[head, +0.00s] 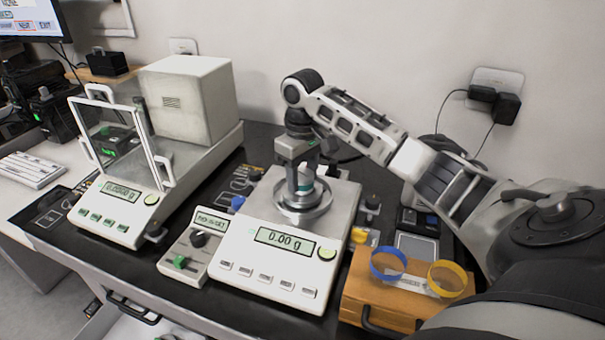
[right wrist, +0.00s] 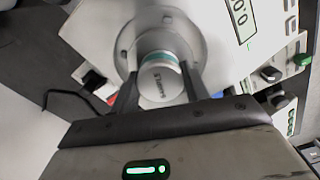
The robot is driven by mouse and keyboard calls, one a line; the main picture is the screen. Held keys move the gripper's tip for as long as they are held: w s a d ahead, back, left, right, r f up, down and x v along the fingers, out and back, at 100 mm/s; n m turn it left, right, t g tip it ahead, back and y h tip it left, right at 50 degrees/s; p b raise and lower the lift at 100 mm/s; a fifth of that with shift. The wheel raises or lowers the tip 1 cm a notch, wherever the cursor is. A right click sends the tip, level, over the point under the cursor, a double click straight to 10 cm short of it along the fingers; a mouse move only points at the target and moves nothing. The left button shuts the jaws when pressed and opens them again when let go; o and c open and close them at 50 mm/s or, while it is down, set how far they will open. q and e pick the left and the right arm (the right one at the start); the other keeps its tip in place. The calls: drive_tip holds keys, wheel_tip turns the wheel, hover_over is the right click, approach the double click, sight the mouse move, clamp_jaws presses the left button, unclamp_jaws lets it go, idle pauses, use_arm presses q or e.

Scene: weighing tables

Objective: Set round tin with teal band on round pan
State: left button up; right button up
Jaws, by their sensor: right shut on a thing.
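The round tin with teal band (right wrist: 160,82) is between the two fingers of my right gripper (right wrist: 158,88), which is shut on it. In the head view the right gripper (head: 304,188) points down over the round pan (head: 303,215) of the middle balance, and the fingers partly hide the tin. The round pan also shows in the right wrist view (right wrist: 125,50), behind the tin. I cannot tell whether the tin touches the pan. The balance display (head: 286,240) reads 0.00 g. My left gripper is not in view.
A balance with a glass draft shield (head: 122,145) stands at the left. A small control box (head: 195,245) sits beside the middle balance. A wooden block (head: 385,300) with a blue ring (head: 388,264) and a yellow ring (head: 447,279) is at the right, below my right arm.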

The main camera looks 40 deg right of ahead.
sight(303, 175)
drive_tip(key=shift+f, duration=0.1)
drive_tip(key=o, duration=1)
drive_tip(key=shift+f, duration=0.1)
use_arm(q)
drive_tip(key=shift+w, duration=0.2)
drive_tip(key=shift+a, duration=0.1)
use_arm(e)
drive_tip(key=shift+r, duration=0.35)
use_arm(q)
drive_tip(key=p, duration=0.1)
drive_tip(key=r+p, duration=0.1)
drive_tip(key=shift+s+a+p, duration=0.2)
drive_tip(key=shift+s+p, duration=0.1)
drive_tip(key=shift+p, duration=0.1)
use_arm(e)
wheel_tip(303, 175, up, 12)
drive_tip(key=shift+f, duration=0.15)
drive_tip(key=shift+s+f, duration=0.1)
